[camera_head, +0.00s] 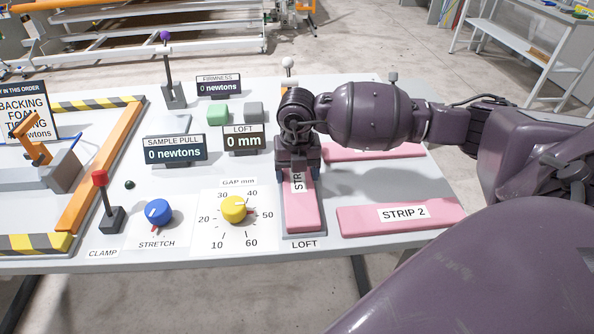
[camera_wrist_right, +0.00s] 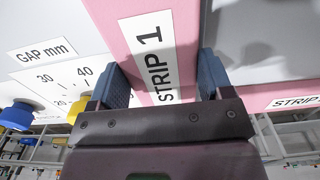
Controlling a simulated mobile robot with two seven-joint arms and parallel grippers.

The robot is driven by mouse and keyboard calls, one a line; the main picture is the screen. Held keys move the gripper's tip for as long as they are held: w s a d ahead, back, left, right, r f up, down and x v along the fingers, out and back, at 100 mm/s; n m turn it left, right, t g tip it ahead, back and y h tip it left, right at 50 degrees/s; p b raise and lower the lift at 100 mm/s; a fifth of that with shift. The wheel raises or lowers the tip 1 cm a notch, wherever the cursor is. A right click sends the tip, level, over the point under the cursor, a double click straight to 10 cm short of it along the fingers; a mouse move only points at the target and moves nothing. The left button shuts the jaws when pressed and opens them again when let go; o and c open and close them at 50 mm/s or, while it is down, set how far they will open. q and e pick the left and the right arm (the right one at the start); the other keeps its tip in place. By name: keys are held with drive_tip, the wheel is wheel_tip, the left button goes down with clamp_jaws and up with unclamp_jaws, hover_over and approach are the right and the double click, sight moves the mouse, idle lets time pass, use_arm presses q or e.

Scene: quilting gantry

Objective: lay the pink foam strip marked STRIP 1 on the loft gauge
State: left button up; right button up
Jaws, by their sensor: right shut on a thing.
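The pink foam strip marked STRIP 1 (camera_head: 302,214) lies lengthwise over the grey loft gauge (camera_head: 304,237), whose rim shows at the strip's near end above the LOFT label. I cannot tell whether the strip rests fully on the gauge or sits slightly above it. My right gripper (camera_head: 298,174) points down and is shut on the strip, one finger on each long side. In the right wrist view the strip (camera_wrist_right: 148,45) runs between the blue fingers of the gripper (camera_wrist_right: 163,80). The gripper hides the strip's far part in the head view. My left gripper is not in view.
STRIP 2 (camera_head: 375,215) lies right of the gauge, with another pink strip (camera_head: 372,151) behind it, partly under my arm. The yellow gap knob (camera_head: 233,208) stands close to the left. The LOFT display (camera_head: 243,139) reads 0 mm. A white-knobbed lever (camera_head: 288,64) stands behind.

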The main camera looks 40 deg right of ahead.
sight(297, 175)
drive_tip(key=o, duration=0.9)
drive_tip(key=shift+r, duration=0.1)
drive_tip(key=shift+r, duration=0.3)
wheel_tip(297, 175, up, 12)
drive_tip(key=p, duration=0.1)
drive_tip(key=shift+f, duration=0.25)
drive_tip(key=shift+f, duration=0.1)
